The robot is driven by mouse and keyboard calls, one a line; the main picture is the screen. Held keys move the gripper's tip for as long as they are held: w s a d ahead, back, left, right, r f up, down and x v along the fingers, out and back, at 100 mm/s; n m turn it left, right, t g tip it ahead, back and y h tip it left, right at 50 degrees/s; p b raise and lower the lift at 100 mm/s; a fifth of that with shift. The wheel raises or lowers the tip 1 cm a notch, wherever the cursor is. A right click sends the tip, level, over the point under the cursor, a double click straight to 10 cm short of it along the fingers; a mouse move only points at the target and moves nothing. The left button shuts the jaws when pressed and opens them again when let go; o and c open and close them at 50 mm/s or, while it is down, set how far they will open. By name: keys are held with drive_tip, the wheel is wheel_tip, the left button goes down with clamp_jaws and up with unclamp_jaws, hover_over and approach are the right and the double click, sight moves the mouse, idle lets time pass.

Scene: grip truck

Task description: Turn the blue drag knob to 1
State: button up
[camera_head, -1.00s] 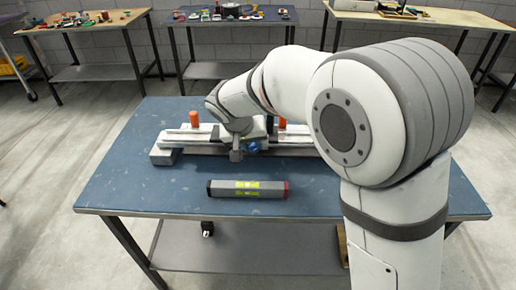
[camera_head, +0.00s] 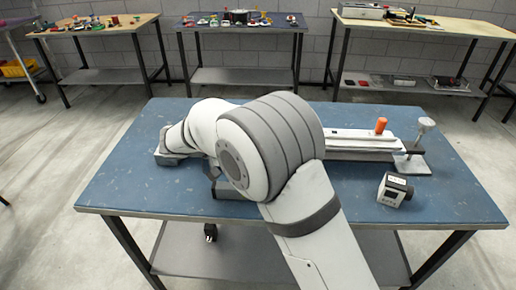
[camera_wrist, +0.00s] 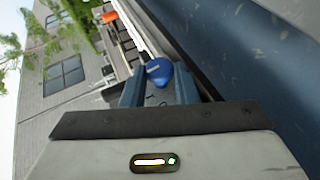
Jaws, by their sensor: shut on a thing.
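In the wrist view, the blue drag knob (camera_wrist: 159,71) sits between the fingertips of my gripper (camera_wrist: 160,88). The two fingers are shut on it, one on each side. The knob is on the front side of a long pale rail device. In the head view, this device (camera_head: 355,142) lies along the back of the blue table, and its right part shows. My arm hides the knob, the gripper and the middle of the device there. I cannot read the knob's setting in either view.
An orange post (camera_head: 381,125) stands on the rail's right part. A stand with a round pale top (camera_head: 425,123) is at its right end. A small grey box (camera_head: 394,190) is at the table's front right. A dark bar lies mostly hidden under my arm. The left table area (camera_head: 125,185) is clear.

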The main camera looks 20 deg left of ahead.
drive_tip(key=shift+f+n+t+h, duration=0.2)
drive_tip(key=shift+n+t+h, duration=0.2)
drive_tip(key=shift+h, duration=0.6)
drive_tip(key=o, duration=1)
drive_tip(key=shift+c, duration=0.2)
drive_tip(key=shift+f, duration=0.1)
